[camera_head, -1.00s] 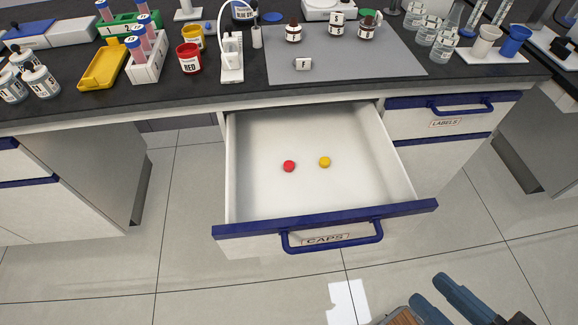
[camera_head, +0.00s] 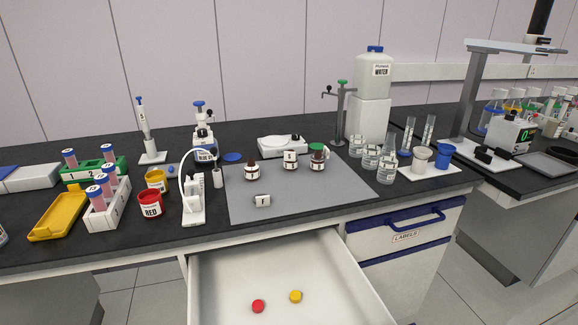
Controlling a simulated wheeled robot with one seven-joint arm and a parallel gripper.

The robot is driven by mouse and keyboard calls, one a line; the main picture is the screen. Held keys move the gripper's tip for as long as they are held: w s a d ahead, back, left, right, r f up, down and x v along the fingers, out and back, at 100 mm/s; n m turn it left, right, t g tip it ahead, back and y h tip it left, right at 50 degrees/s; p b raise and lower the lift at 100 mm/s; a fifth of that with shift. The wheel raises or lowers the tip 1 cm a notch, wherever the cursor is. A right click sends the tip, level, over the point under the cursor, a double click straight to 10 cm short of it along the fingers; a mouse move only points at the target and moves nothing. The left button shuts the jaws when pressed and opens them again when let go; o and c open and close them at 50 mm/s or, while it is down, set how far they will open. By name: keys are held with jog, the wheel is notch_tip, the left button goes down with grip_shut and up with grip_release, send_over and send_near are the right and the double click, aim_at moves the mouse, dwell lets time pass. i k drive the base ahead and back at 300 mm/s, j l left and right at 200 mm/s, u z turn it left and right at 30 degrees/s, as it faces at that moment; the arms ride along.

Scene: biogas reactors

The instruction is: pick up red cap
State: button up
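The red cap (camera_head: 258,306) is a small round disc lying flat on the floor of the open white drawer (camera_head: 220,268). A yellow cap (camera_head: 295,296) lies just to its right, a little apart from it. The drawer's front is out of the picture below. My gripper is not in this view.
Above the drawer is the dark bench (camera_head: 300,219) with a grey mat (camera_head: 330,195), small bottles, a red jar (camera_head: 150,204) and a white tube rack (camera_head: 107,208). The closed LABELS drawer (camera_head: 405,236) is at the right. The space above the caps looks clear.

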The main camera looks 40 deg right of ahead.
aim_at(258, 306)
jog(key=i+j+u, duration=0.1)
jog(key=i+j, duration=0.35)
jog(key=i+j+u, duration=0.15)
jog(key=i+j, duration=0.3)
jog(key=i, duration=0.1)
